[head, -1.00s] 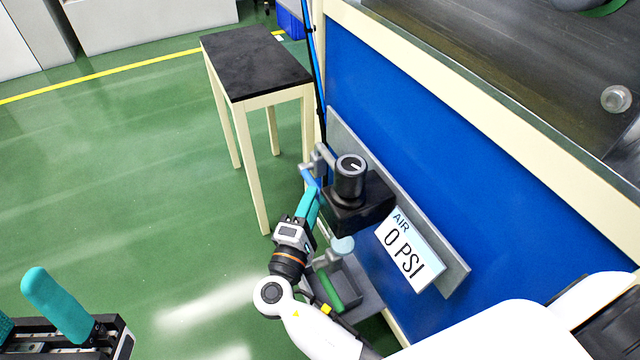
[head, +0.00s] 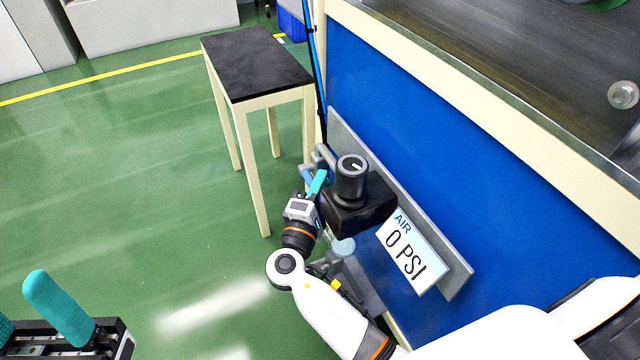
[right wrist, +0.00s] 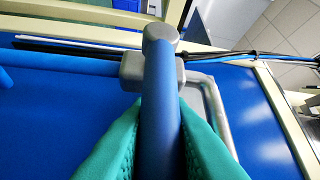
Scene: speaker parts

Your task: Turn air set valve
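The air set is on a grey plate on the blue panel. It has a black regulator (head: 358,207) with a round black knob (head: 351,178) on top and a sign (head: 411,256) reading "AIR 0 PSI". Left of the knob is the valve's blue handle (head: 306,174), largely hidden by my right gripper (head: 318,182). In the right wrist view the handle (right wrist: 160,110) runs between both teal fingers toward a grey fitting (right wrist: 152,69). The fingers appear to press on both its sides. My left gripper (head: 20,305) is open and empty at the lower left, partly out of frame.
A small dark-topped table (head: 257,62) stands on the green floor behind the right gripper. A workbench (head: 520,65) rises above the blue panel (head: 410,150) on the right. A grey fixture (head: 352,277) sits below the regulator. The floor at left is open.

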